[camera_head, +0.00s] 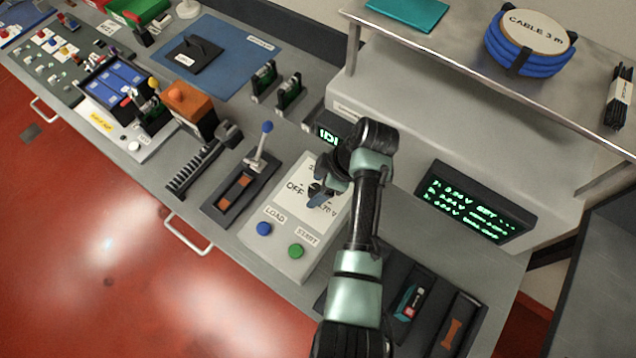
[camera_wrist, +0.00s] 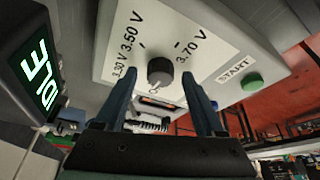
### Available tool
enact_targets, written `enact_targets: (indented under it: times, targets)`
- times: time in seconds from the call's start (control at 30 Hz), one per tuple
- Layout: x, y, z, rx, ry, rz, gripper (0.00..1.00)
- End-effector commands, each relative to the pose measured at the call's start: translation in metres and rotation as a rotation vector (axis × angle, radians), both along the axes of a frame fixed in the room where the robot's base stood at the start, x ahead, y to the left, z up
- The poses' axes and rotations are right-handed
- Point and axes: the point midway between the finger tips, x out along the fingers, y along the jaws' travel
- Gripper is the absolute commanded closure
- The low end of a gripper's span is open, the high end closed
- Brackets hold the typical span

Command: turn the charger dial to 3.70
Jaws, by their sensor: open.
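The charger dial is a dark round knob (camera_wrist: 160,72) on the pale charger face (camera_wrist: 205,35) in the wrist view. Labels 3.30 V, 3.50 V and 3.70 V stand around it, with a partly hidden label, apparently OFF, below it. I cannot clearly tell which mark it points to. My gripper (camera_wrist: 159,78) is open, with one finger on each side of the knob; I cannot tell if they touch it. In the head view my gripper (camera_head: 318,194) is over the charger box (camera_head: 268,207) and hides the dial.
The charger has a blue LOAD button (camera_head: 264,229) and a green START button (camera_head: 296,251). An IDLE display (camera_wrist: 38,75) stands close by. A lever unit (camera_head: 240,188) is left of the charger. A green-text screen (camera_head: 475,203) and shelf (camera_head: 450,50) lie right.

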Motion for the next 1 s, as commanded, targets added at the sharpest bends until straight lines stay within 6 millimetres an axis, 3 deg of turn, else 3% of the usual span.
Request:
enact_targets:
  times: [0.17,0.57,1.0]
  targets:
    - [0.0,0.0001,0.0,0.0,0.0,0.0,0.29]
    - [0.0,-0.0001,0.0004,0.0,0.0,0.0,0.99]
    - [-0.0007,0.0001,0.0019,0.001,0.0,-0.058,1.0]
